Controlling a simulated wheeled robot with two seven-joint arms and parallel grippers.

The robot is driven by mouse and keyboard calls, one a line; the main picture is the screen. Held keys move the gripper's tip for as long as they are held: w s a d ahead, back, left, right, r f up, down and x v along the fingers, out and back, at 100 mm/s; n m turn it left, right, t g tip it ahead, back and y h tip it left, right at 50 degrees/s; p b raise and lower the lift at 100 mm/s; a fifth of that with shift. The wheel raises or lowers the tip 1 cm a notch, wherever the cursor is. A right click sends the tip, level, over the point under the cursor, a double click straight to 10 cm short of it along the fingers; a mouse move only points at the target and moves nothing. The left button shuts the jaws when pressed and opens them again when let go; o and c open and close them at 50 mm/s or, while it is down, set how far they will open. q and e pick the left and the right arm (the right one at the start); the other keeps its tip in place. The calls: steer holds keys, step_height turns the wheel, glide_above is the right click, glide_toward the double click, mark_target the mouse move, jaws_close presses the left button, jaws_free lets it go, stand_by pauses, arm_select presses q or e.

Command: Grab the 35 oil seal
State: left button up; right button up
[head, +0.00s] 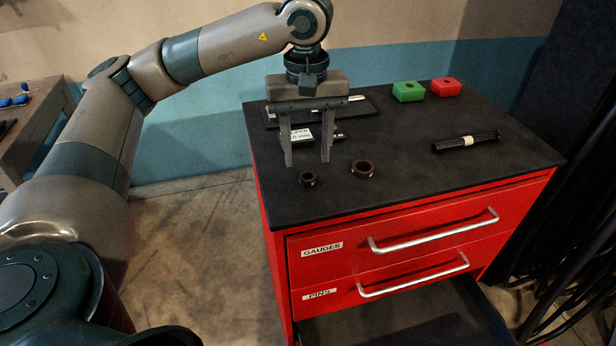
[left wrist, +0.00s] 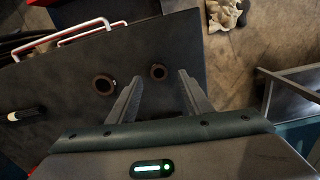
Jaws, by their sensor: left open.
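Two dark brown ring-shaped seals lie flat on the black cabinet top. The smaller ring (head: 308,185) is near the front left edge, and the larger ring (head: 363,175) is to its right. In the left wrist view the larger ring (left wrist: 95,88) is on the left and the smaller ring (left wrist: 158,79) is right of it. I can read no size mark on either. My left gripper (head: 307,162) points down, open and empty, above the top near the smaller ring. In the left wrist view the smaller ring shows between the fingertips (left wrist: 154,77). My right gripper is out of view.
A green block (head: 408,97), a red block (head: 446,93) and a black rod (head: 486,136) are farther right. The red cabinet has drawers labelled GAUGES (head: 322,249) and PINS (head: 320,294).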

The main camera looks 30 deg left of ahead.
arm_select(q)
steer(key=shift+w+a+f+p, duration=0.1)
steer(key=shift+w+f+p, duration=0.05)
steer(key=shift+f+p, duration=0.6)
step_height(320, 180, down, 3)
steer(key=shift+w+r+p, duration=0.1)
steer(key=shift+w+p, duration=0.05)
steer(key=shift+p, duration=0.6)
steer(key=shift+f, duration=0.45)
steer(key=c, duration=1.1)
steer(key=shift+r, duration=0.1)
